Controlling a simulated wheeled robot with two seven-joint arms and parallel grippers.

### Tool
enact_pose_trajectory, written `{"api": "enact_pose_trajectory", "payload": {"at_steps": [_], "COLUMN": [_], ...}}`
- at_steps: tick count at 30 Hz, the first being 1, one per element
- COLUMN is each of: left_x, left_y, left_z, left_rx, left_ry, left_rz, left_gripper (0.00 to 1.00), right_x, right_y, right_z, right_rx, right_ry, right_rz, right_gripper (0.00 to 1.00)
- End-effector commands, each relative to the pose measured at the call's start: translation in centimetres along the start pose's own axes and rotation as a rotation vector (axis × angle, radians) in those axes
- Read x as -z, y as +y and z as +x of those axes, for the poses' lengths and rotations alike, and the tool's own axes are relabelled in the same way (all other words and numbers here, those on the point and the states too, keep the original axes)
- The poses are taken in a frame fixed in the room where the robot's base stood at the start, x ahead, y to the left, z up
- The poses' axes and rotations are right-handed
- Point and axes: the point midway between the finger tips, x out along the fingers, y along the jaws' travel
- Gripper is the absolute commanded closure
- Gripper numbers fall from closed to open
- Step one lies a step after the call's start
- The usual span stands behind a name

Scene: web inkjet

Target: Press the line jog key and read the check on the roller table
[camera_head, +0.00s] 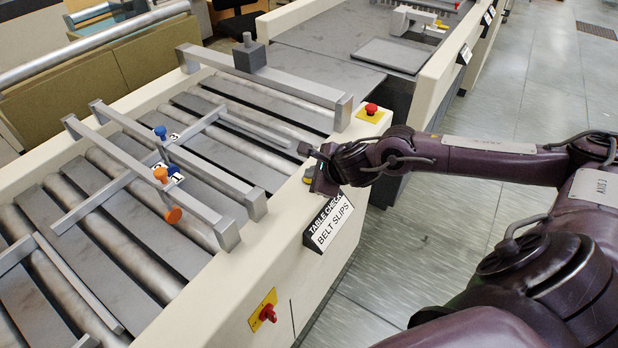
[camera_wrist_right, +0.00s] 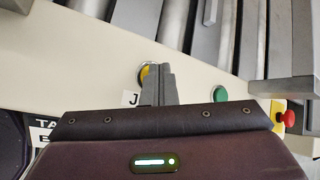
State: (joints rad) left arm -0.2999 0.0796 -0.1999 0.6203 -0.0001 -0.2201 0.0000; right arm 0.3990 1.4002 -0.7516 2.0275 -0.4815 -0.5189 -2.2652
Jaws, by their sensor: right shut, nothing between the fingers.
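My right gripper (camera_head: 312,168) is over the near side rail of the roller table (camera_head: 245,268). Its fingers are shut and empty in the right wrist view (camera_wrist_right: 159,82). The yellow jog key (camera_wrist_right: 145,75) is at the fingertips, partly hidden by them; I cannot tell whether they touch it. A label beside it shows only a "J". A sliver of yellow (camera_head: 306,180) shows under the gripper in the head view. The check sign (camera_head: 329,222) on the rail's side reads "TABLE CHECK" and "BELT SLIPS". My left gripper is out of view.
A green button (camera_wrist_right: 219,94) is right of the fingers in the right wrist view. A red stop button (camera_head: 371,108) stands on the rail beyond my gripper. A red switch (camera_head: 267,313) is on the table's side. Crossbars (camera_head: 150,180) span the rollers.

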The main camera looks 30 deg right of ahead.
Motion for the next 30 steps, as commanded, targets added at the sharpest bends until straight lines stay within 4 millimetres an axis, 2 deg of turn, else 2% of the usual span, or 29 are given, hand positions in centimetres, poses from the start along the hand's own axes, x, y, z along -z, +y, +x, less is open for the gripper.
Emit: {"api": "enact_pose_trajectory", "payload": {"at_steps": [30], "left_x": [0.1], "left_y": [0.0], "left_z": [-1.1], "left_rx": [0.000], "left_ry": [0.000], "left_rz": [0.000], "left_gripper": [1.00], "right_x": [-1.0], "right_y": [-1.1], "right_z": [-1.5], "right_rx": [0.000], "right_ry": [0.001], "right_rz": [-0.001], "right_gripper": [1.00]}}
